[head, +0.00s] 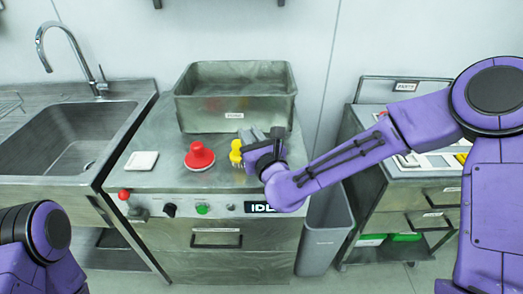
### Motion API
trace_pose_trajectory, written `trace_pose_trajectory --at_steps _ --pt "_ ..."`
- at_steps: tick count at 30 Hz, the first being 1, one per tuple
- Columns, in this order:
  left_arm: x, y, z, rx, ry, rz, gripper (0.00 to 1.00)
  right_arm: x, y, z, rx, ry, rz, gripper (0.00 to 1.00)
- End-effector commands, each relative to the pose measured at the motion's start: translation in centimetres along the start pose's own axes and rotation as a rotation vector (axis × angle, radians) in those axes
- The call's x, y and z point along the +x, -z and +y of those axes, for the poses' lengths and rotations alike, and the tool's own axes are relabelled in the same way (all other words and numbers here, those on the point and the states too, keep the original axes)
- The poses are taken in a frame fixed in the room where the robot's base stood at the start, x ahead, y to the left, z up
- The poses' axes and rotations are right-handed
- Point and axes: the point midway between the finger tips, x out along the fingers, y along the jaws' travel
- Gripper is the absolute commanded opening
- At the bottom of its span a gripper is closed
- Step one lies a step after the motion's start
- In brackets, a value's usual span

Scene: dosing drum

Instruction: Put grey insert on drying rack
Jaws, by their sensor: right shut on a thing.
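My right gripper (251,147) is over the right part of the steel worktop, in front of the steel tub. It is shut on a grey piece (251,135), which looks like the grey insert and is mostly hidden by the gripper. A wire rack (10,103), likely the drying rack, shows only in part at the far left edge, beside the sink. My left arm shows at the bottom left, but its gripper is out of view.
A yellow piece (236,153) stands close left of the right gripper. A red piece (199,156) and a white pad (142,161) lie farther left. A steel tub (235,115) stands behind; the sink (75,145) is at the left. A grey bin (323,235) stands right of the cabinet.

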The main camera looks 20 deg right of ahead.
Motion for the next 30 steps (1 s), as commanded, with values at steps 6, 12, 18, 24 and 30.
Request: trace_pose_trajectory --at_steps 6,12,18,24,30 --pt "-0.5 0.2 -0.1 0.0 0.0 0.0 0.0 0.1 3.8 -3.0 -0.002 0.0 0.003 0.0" --pt "-1.1 0.5 -0.1 0.0 0.0 0.0 0.0 0.1 6.5 -4.3 -0.005 -0.002 0.007 0.0" --pt "-1.4 0.6 -0.1 0.0 0.0 0.0 0.0 0.2 8.4 -4.3 0.0 0.001 0.002 0.0" --pt "-1.2 0.5 -0.1 0.0 0.0 0.0 0.0 0.2 8.5 -4.3 0.0 0.002 0.001 0.0" --pt "-1.0 0.5 -0.1 0.0 0.0 0.0 0.0 0.2 8.8 -4.3 -0.001 0.002 0.002 0.35"
